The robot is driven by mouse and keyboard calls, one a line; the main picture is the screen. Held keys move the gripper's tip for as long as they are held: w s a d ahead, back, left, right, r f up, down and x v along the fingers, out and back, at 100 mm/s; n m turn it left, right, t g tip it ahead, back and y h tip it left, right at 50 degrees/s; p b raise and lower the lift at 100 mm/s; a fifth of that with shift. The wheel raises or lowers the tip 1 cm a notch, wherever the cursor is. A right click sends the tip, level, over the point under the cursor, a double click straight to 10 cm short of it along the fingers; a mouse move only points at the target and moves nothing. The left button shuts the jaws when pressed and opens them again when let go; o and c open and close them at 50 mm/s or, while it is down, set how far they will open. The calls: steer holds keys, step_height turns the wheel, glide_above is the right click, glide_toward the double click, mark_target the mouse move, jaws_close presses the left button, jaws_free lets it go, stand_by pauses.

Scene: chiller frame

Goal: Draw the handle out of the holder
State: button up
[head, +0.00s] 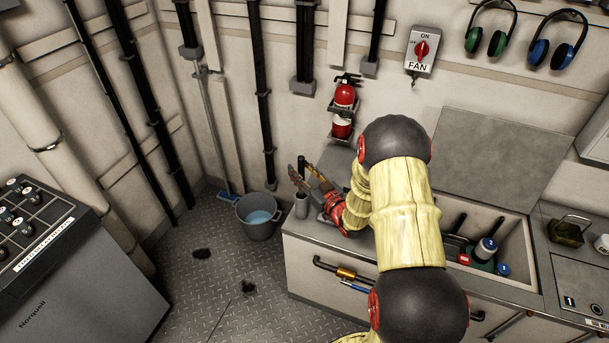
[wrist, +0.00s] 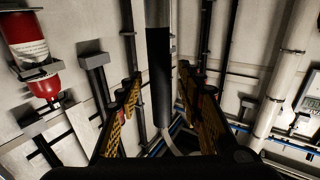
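The handle (wrist: 160,85) is a black upright rod, in the wrist view in the middle between my fingers. It joins the grey cylindrical holder (wrist: 157,12) at the top edge of that view. In the head view the holder (head: 302,207) stands at the left end of the counter, with only a small dark piece of the handle (head: 301,162) showing above it. My gripper (head: 306,178) is just above the holder. In the wrist view my gripper (wrist: 160,74) is open, with a visible gap between the handle and each finger.
The counter (head: 325,245) runs to the right to an open sink (head: 515,243) holding several items. A red fire extinguisher (head: 345,95) hangs on the wall behind my gripper. A grey bucket (head: 258,225) of water stands on the floor left of the counter.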

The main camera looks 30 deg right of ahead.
steer(key=c, duration=0.3)
jaws_close()
steer(key=shift+r, duration=0.15)
stand_by(0.4)
